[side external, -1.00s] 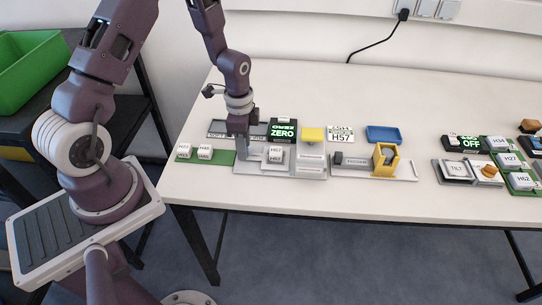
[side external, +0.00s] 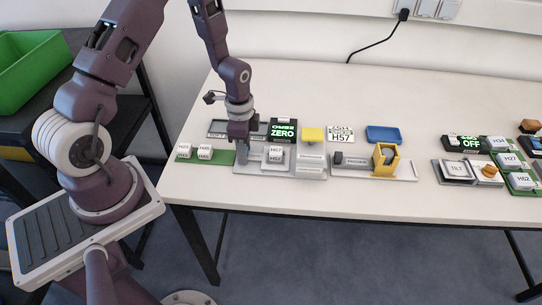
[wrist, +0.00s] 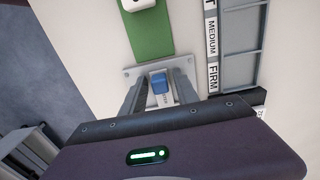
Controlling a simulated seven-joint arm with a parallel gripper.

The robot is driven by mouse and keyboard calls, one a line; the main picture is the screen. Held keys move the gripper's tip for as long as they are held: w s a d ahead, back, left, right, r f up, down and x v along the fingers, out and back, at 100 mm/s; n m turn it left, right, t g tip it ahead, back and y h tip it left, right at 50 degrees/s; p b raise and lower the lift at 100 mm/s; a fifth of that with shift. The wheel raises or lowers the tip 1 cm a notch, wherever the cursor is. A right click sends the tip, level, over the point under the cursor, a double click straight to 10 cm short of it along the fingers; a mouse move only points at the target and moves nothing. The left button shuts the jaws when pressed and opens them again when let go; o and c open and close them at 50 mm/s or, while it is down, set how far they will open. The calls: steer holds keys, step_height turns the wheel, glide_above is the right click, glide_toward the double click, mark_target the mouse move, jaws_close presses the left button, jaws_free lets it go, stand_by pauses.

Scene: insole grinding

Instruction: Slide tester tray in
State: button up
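My gripper (side external: 241,156) points down at the left part of the grey tester base (side external: 244,167). In the wrist view my gripper's fingers (wrist: 160,88) stand apart on either side of a small blue piece (wrist: 160,82) on a light grey plate (wrist: 131,73). They appear not to be shut on it, though contact is hard to judge. A white block labelled H67 (side external: 274,155) sits on the tester just right of my gripper. The display reading ZERO (side external: 283,133) stands behind it. The tray cannot be clearly told from the base.
A green mat (side external: 222,157) with two white blocks (side external: 204,151) lies left of the tester. A grey sorting rack (side external: 216,128), marked MEDIUM and FIRM in the wrist view, lies behind. A yellow block (side external: 313,134) and yellow holder (side external: 386,157) stand to the right.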

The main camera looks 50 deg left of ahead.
mark_target(276, 150)
jaws_close()
steer(key=shift+w+d, duration=2.95)
steer(key=shift+w, duration=0.1)
jaws_free()
steer(key=shift+w+d, duration=0.1)
steer(key=shift+r, duration=0.1)
steer(key=shift+r, duration=3.45)
